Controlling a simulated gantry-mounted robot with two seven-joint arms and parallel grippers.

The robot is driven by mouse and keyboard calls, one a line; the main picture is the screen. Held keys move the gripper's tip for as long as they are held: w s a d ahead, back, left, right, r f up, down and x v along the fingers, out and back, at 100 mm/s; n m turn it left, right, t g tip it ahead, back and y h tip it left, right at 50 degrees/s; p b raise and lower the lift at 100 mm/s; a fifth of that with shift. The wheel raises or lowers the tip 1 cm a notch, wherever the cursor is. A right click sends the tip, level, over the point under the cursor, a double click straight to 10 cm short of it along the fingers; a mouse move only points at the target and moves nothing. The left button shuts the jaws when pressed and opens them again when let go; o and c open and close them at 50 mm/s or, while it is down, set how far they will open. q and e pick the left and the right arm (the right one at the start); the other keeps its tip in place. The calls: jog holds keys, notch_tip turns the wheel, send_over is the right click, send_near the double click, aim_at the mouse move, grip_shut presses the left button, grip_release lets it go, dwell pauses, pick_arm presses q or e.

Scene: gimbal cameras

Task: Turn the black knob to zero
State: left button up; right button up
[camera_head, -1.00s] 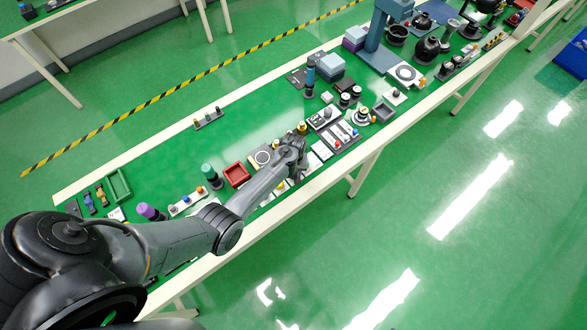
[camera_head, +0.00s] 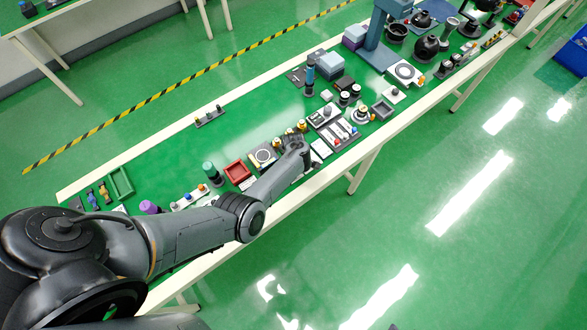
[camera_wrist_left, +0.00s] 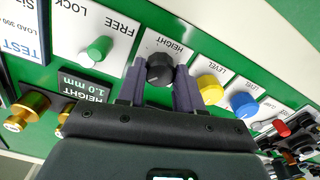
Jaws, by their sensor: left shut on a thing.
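The black knob (camera_wrist_left: 160,70) sits on a white panel marked HEIGHT in the left wrist view, with a pale pointer line on its face. My left gripper (camera_wrist_left: 161,78) has one finger on each side of the knob and is shut on it. A dark display (camera_wrist_left: 84,88) beside it reads HEIGHT 1.0 mm. In the head view my left gripper (camera_head: 296,146) is over the near side of the green-topped table, and the knob is hidden there. My right gripper is not in view.
A green knob (camera_wrist_left: 99,48) on a FREE/LOCK panel stands left of the black knob. A yellow knob (camera_wrist_left: 209,88) and a blue knob (camera_wrist_left: 244,105) stand close on the right. Brass knobs (camera_wrist_left: 27,109) are at lower left. A red tray (camera_head: 237,172) lies on the table.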

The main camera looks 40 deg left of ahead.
pick_arm(q)
jog(key=n+b, duration=0.1)
jog(key=n, duration=0.5)
jog(key=shift+f, duration=0.1)
jog(key=shift+n+b, duration=0.6)
jog(key=shift+n, duration=0.4)
jog(key=o, duration=1)
jog(key=shift+o, duration=0.2)
